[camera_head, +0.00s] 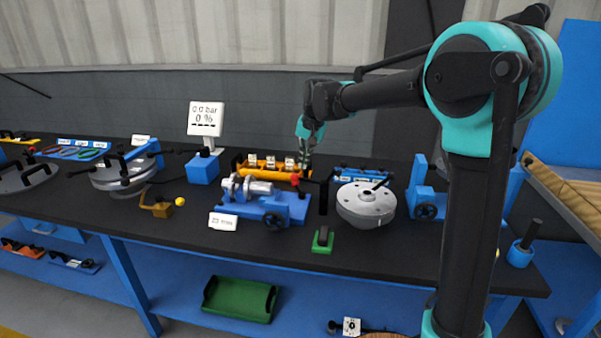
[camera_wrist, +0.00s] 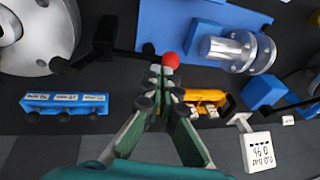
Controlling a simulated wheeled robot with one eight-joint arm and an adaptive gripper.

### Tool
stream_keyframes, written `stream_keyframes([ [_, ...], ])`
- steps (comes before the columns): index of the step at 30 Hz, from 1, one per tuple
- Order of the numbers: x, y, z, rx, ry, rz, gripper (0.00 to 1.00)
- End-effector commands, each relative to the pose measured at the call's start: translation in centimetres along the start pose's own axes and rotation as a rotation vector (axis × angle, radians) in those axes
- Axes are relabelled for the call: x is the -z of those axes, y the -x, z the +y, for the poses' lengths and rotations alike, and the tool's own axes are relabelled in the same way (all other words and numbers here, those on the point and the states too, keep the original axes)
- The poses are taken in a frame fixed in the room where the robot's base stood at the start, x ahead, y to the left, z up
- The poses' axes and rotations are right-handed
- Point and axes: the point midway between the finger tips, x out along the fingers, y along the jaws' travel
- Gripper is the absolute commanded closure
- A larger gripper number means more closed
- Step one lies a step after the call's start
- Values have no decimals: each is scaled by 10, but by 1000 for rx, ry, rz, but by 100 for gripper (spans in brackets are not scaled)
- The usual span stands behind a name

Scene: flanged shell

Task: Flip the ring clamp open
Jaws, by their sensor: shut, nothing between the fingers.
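My gripper (camera_head: 305,160) hangs over the back of the blue fixture, fingers pointing down and shut with nothing between them. In the wrist view its fingertips (camera_wrist: 160,82) are just beside a red ball knob (camera_wrist: 169,60); I cannot tell whether they touch. The knob (camera_head: 295,180) shows at the fixture's back right. The blue fixture (camera_head: 275,207) carries a grey metal flanged part (camera_head: 250,187), which also shows in the wrist view (camera_wrist: 238,50). Which piece is the ring clamp is not clear; a black bar runs from near the knob, and its joint is hidden.
A yellow-orange rack (camera_head: 262,166) stands close behind the fixture. A round metal flange (camera_head: 366,204) and a black post are close on the right. A gauge display (camera_head: 205,118) stands at the left. A green block (camera_head: 323,240) sits in front, with clear bench around it.

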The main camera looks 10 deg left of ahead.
Motion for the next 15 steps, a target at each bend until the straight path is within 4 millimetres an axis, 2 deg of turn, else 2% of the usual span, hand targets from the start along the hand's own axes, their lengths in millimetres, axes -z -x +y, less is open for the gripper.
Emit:
stream_keyframes([
  [1,-1,13,-1,0,0,0,100],
  [6,-1,48,-4,0,1,0,100],
  [10,-1,69,-6,0,1,0,100],
  [15,-1,84,-7,0,1,0,100],
])
